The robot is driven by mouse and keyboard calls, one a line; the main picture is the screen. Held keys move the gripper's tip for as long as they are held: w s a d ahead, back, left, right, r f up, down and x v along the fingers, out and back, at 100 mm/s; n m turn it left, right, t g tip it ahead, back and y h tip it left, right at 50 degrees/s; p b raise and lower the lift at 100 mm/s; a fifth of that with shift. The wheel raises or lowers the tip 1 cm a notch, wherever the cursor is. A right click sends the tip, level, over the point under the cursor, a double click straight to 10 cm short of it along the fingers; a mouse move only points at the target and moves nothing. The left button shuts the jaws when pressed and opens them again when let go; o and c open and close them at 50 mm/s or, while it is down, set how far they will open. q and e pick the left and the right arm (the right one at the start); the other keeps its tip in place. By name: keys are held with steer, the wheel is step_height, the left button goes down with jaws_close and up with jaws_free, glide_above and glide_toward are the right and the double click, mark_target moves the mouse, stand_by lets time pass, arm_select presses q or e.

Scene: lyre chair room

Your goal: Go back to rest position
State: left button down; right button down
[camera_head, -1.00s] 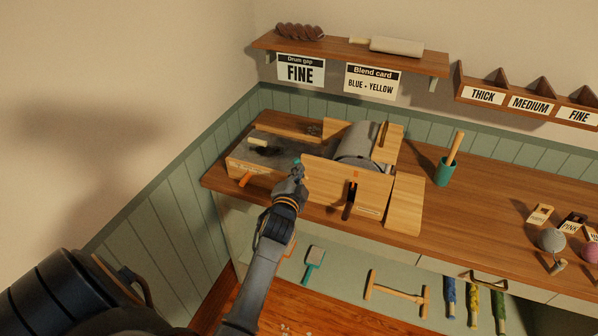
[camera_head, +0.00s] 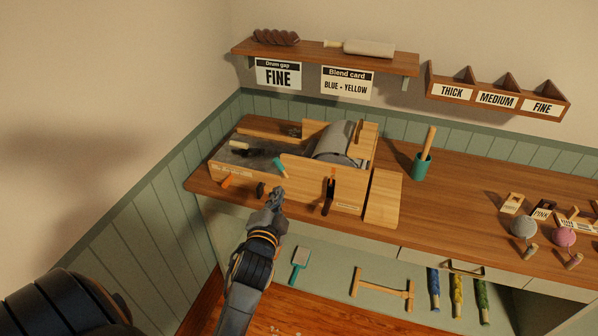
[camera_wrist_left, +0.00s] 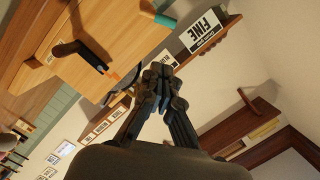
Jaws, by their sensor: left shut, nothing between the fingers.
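My left gripper (camera_head: 275,196) is shut and empty. In the head view it is in front of the wooden drum carder (camera_head: 350,192), over the front edge of the workbench (camera_head: 455,215). In the left wrist view the shut fingers (camera_wrist_left: 158,84) show with the carder's wooden side (camera_wrist_left: 75,45) at the upper left. My right gripper is not in view.
A teal cup with a wooden stick (camera_head: 422,166) stands right of the carder. Grey (camera_head: 523,227) and pink (camera_head: 564,237) balls sit at the far right. A wall shelf (camera_head: 330,58) is above. Tools hang below the bench front. The bench's middle is mostly clear.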

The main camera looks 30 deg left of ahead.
arm_select(q)
steer(key=s+d+f+g+h, duration=0.1)
steer(key=d+f+g+h, duration=0.15)
steer(key=f, duration=0.75)
steer(key=d+f+g+h, duration=0.1)
steer(key=d+f, duration=0.3)
steer(key=f, duration=0.5)
steer(key=s+d+f+n+g+h, duration=0.1)
steer(key=s+d+f+g, duration=0.2)
steer(key=f, duration=0.5)
steer(key=s+d+f+n+h, duration=0.1)
steer(key=s+d+f, duration=0.1)
steer(key=s+f, duration=0.55)
steer(key=s+f+n+g, duration=0.1)
steer(key=s+f+g, duration=0.1)
steer(key=s+f, duration=0.4)
steer(key=s+f+n+g, duration=0.1)
steer(key=s+f+g, duration=0.2)
steer(key=s+f, duration=0.4)
steer(key=s+f+g+h, duration=0.1)
steer(key=s+f+g, duration=0.2)
steer(key=s, duration=1.5)
step_height(320, 180, down, 4)
steer(key=shift+s+r+n, duration=0.15)
steer(key=shift+n, duration=0.25)
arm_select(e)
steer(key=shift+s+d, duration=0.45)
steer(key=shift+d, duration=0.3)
